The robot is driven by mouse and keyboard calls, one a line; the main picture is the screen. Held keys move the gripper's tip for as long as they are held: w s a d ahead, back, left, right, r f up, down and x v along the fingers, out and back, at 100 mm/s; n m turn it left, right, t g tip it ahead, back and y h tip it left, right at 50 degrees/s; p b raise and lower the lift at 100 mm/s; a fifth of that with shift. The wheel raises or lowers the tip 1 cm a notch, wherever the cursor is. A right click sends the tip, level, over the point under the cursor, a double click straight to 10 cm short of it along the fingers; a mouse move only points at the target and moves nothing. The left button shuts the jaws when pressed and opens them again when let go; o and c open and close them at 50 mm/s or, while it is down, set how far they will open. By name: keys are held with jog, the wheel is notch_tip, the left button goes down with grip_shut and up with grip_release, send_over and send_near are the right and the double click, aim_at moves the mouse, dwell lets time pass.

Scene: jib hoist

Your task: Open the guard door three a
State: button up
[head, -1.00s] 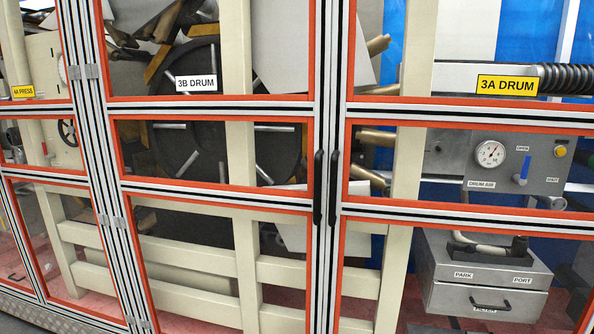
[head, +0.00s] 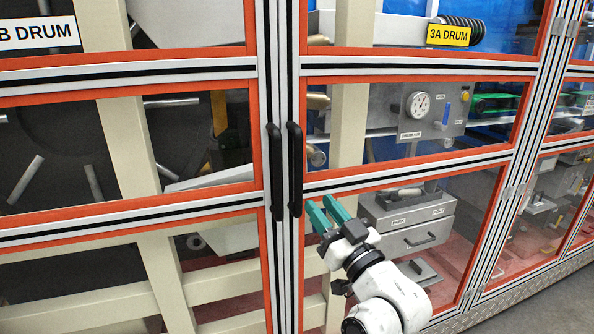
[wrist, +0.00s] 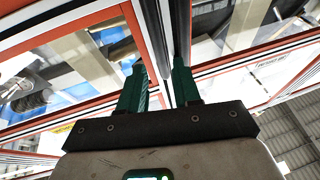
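Guard door three a is the right-hand framed clear door (head: 430,69), with orange inner edging and a yellow 3A DRUM label (head: 449,35) showing through it. It looks closed against the left door. Its black upright handle (head: 295,169) is on its left edge, beside the left door's matching handle (head: 276,171). My gripper (head: 327,208) is open, its teal fingers just right of the handle's lower end. In the wrist view, my open gripper (wrist: 161,75) has dark upright strips showing between its fingers; I cannot tell whether one is the handle. Nothing is visibly held.
The left door's panes show a large dark drum (head: 60,140) and cream bars behind. Behind the right door are a grey panel with a gauge (head: 418,105) and a drawer box (head: 410,222). A tread-plate sill (head: 480,312) runs along the bottom right.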

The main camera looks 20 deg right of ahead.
aim_at(301, 167)
jog(key=shift+t, duration=0.3)
jog(key=p+x, duration=0.1)
jog(key=x, duration=0.3)
jog(key=r+p+x, duration=0.1)
jog(key=x, duration=0.2)
jog(key=p+x, duration=0.1)
jog(key=x, duration=0.3)
jog(key=shift+d+r, duration=0.1)
jog(key=shift+r, duration=0.35)
jog(key=shift+c, duration=0.4)
grip_shut()
